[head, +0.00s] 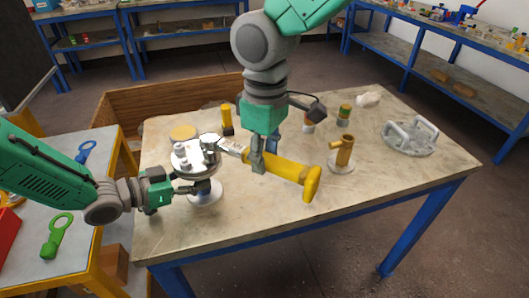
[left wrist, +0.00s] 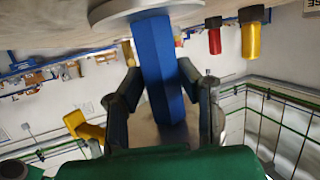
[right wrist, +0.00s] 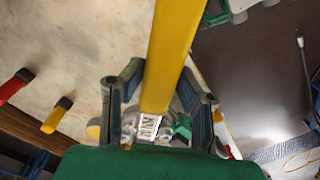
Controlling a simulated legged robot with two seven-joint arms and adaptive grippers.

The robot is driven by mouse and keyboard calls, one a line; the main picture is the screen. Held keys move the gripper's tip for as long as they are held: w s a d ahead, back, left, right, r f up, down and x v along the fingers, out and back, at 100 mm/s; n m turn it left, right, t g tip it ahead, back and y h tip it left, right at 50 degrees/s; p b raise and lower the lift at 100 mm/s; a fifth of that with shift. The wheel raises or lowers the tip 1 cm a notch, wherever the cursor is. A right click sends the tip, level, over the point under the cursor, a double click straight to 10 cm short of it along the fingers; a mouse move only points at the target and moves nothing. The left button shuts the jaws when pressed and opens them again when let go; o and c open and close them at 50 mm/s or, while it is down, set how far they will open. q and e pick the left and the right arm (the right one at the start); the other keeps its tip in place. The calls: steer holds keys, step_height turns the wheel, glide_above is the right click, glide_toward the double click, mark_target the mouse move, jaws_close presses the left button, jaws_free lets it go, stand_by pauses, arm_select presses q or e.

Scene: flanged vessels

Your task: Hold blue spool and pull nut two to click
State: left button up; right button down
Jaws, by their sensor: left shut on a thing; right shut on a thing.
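The blue spool (left wrist: 155,55) stands upright between the fingers of my left gripper (left wrist: 160,105), which is shut on it. In the head view my left gripper (head: 192,190) reaches in from the left, just below the spool's metal flange (head: 190,158). Bolts and nuts stand on the flange; I cannot tell which is nut two. My right gripper (head: 258,160) is shut on the yellow wrench (head: 285,172), which also shows in the right wrist view (right wrist: 172,50). The wrench's pale head (head: 230,147) lies at the flange's right side; its exact seating on a nut is unclear.
A brass-coloured fitting (head: 342,152) on a round base stands right of the wrench. A grey handled flange (head: 409,137) lies at the table's right. Several small tools stand at the back. A side table (head: 70,228) holds a green wrench (head: 56,236).

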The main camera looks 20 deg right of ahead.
steer(key=shift+s+a+m, duration=0.5)
steer(key=shift+a+m, duration=0.1)
steer(key=shift+m, duration=0.2)
steer(key=shift+r, duration=2.5)
arm_select(q)
steer(key=o, duration=1.1)
steer(key=shift+a, duration=0.1)
